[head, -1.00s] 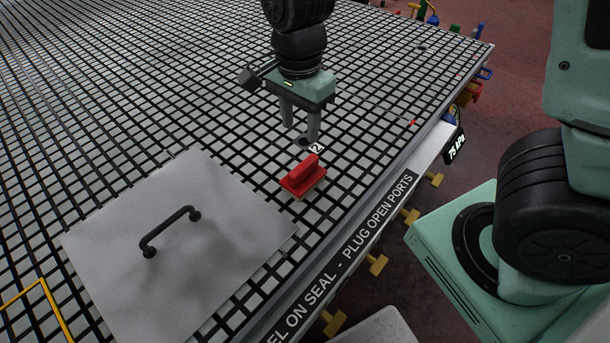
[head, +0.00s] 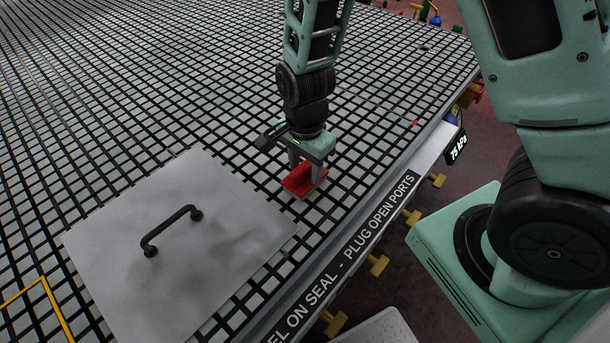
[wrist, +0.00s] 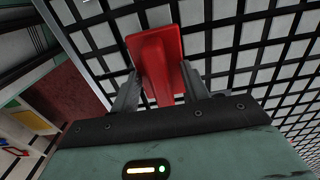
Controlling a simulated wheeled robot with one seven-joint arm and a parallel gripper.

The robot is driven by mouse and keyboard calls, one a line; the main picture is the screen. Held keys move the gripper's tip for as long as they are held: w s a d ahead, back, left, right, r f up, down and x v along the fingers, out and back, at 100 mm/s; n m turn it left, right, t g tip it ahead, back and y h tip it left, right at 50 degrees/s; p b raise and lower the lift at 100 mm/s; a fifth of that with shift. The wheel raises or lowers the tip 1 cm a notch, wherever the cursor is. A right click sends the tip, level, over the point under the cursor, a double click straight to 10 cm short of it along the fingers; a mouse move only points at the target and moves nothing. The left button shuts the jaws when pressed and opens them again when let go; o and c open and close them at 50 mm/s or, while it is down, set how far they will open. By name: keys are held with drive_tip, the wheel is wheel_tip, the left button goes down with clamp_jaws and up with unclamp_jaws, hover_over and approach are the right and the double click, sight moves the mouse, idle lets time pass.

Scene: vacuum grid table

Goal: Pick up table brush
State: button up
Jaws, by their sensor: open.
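The red table brush (head: 297,184) lies on the gridded table (head: 215,110), between the grey panel and the table's front edge. My gripper (head: 305,174) is lowered over it from above, open. In the wrist view the brush (wrist: 160,60) shows between the two grey fingers (wrist: 162,92), one on each side of its raised handle. I cannot tell whether the fingers touch it. The gripper's body hides part of the handle in the head view.
A grey square panel (head: 120,245) with a black bar handle (head: 170,230) lies left of the brush. A lettered rail (head: 350,250) with yellow knobs (head: 378,264) runs along the front edge.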

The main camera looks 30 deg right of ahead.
sight(305, 164)
clamp_jaws()
wheel_tip(305, 164, up, 10)
drive_tip(key=shift+r, duration=0.1)
idle(0.5)
drive_tip(key=c, duration=1)
unclamp_jaws()
